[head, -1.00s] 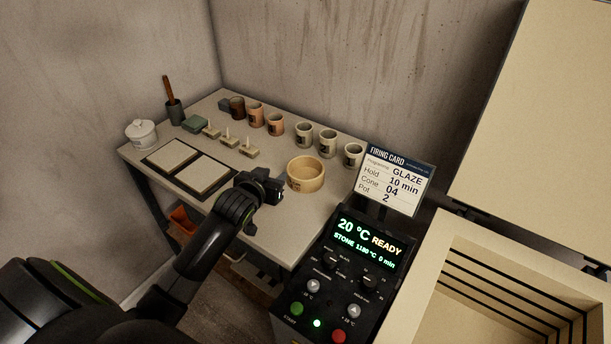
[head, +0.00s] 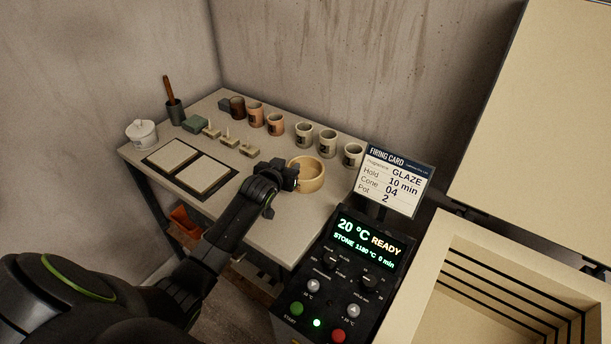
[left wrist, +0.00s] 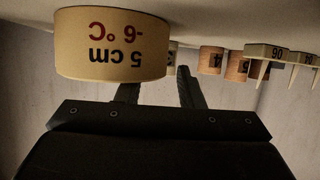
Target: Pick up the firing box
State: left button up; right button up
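The round, open-topped tan box (head: 310,183), which I take for the firing box, stands upright on the table near its front right. My left gripper (head: 291,172) is at the box's left side, close to its rim. In the left wrist view, which is upside down, the box (left wrist: 110,45) shows a label reading "5 cm" and "-6 °C". There the left gripper (left wrist: 160,88) has its two fingers apart, with no object seen clamped. The box hides one fingertip; I cannot tell whether they touch. My right gripper is not in view.
Several cups (head: 303,133) line the table's back. Small cones (head: 229,138), two pale slabs (head: 205,174) and a lidded white jar (head: 141,133) stand left. The control panel (head: 349,255), firing card (head: 394,181) and open kiln (head: 440,262) are at right. Bare table (head: 268,231) lies in front.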

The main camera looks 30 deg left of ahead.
pick_arm(q)
grip_shut()
jog(key=shift+f, duration=0.1)
dwell(0.3)
